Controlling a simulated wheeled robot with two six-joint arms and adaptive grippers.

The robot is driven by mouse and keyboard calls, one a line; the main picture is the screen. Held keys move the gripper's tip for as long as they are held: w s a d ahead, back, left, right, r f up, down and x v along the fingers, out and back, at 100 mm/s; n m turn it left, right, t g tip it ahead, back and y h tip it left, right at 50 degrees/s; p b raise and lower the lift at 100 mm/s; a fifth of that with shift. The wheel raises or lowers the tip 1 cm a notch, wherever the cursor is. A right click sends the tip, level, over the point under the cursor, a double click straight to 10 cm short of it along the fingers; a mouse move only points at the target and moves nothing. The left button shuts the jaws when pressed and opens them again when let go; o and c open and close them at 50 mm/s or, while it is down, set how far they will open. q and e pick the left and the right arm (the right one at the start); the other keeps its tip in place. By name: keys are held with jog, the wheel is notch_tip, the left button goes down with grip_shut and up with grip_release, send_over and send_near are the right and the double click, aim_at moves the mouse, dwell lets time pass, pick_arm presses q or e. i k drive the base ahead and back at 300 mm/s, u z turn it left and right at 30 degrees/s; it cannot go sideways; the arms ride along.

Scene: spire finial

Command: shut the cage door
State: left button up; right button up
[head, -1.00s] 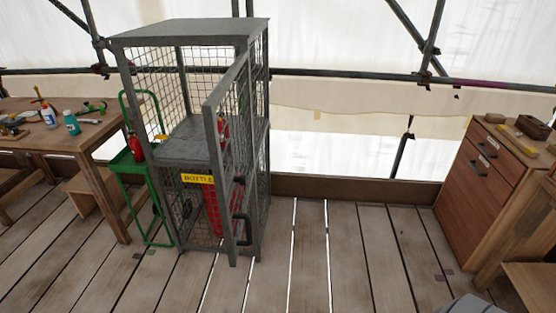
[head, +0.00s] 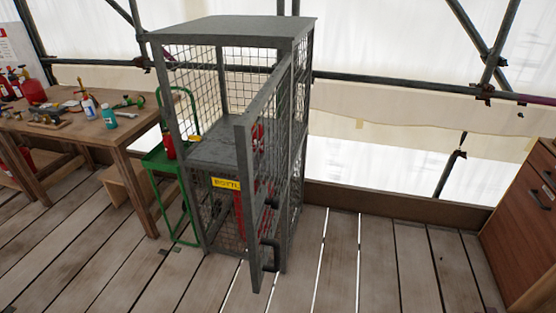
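The grey mesh cage (head: 225,26) stands on the plank floor near the centre of the head view. Its door (head: 250,200) is open and swung out toward me, hinged on the cage's right side. I see the door nearly edge-on, with a dark handle (head: 268,255) low on it. A yellow label (head: 226,184) and a red cylinder (head: 240,215) show in the lower part of the cage, partly hidden by the door. Neither of my grippers is in view.
A green trolley (head: 165,160) with a red bottle stands against the cage's left side. A wooden workbench (head: 90,132) with tools and bottles is at the left. A brown drawer cabinet (head: 525,215) is at the right. The planks (head: 390,265) right of the door are clear.

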aim_at(252, 204)
jog(key=i, duration=0.6)
jog(key=u, duration=2.2)
jog(key=k, duration=0.45)
jog(key=z, duration=1.05)
